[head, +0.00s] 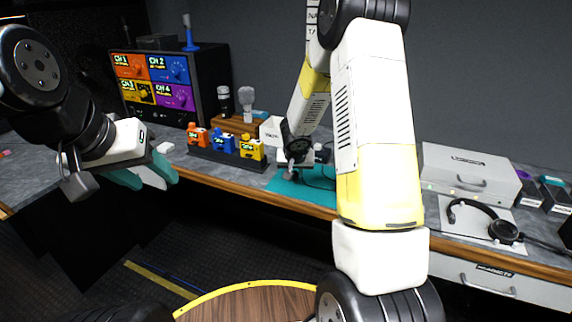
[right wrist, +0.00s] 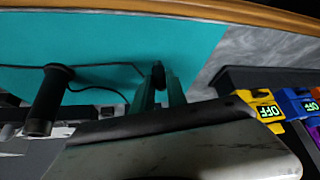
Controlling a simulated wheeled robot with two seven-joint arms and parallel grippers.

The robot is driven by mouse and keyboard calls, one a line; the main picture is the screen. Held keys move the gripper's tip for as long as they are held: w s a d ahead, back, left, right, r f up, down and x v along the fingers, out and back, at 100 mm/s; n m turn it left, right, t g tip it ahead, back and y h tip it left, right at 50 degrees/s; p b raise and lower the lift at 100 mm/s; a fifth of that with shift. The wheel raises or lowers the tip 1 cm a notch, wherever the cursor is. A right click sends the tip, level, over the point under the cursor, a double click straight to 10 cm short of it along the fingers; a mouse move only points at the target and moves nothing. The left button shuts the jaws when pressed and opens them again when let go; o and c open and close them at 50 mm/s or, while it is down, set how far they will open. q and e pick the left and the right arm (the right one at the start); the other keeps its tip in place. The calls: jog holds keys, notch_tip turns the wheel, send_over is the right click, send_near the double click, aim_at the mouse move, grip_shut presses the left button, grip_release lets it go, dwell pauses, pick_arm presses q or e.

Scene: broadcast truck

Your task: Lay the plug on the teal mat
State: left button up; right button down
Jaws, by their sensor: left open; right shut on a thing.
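The teal mat (head: 290,187) lies on the grey counter near its front edge, partly hidden behind my right arm. It fills much of the right wrist view (right wrist: 100,40). My right gripper (head: 292,165) is over the mat, pointing down. In the right wrist view its fingers (right wrist: 160,88) are shut on a small dark piece, which I take for the plug (right wrist: 158,70), mostly hidden between them. I cannot tell whether it touches the mat. A thin black cable runs over the mat. My left gripper (head: 150,175) is open and empty, in front of the counter at left.
A dark rack with orange, blue and yellow switch blocks (head: 223,143) stands left of the mat. A black cylinder (right wrist: 48,100) stands beside the cable. Microphones (head: 247,103), a colourful channel panel (head: 155,82), a white case (head: 468,173) and headphones (head: 500,230) are on the counter.

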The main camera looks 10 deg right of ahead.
jog(key=shift+f, duration=0.15)
jog(key=c, duration=1.3)
grip_release()
jog(key=shift+c, duration=0.2)
jog(key=shift+s+r, duration=0.1)
jog(key=shift+r, duration=0.35)
jog(key=s+d+v, duration=0.1)
jog(key=d+v, duration=0.1)
jog(key=v, duration=1.7)
jog(key=s+a+r+n+y, duration=0.1)
jog(key=s+r, duration=0.3)
jog(key=s, duration=0.6)
jog(key=s+a+r+n+y, duration=0.2)
jog(key=s+a+r, duration=0.1)
jog(key=s, duration=0.8)
jog(key=shift+s+r+y, duration=0.25)
jog(key=shift+r+y, duration=0.05)
jog(key=shift+r, duration=0.6)
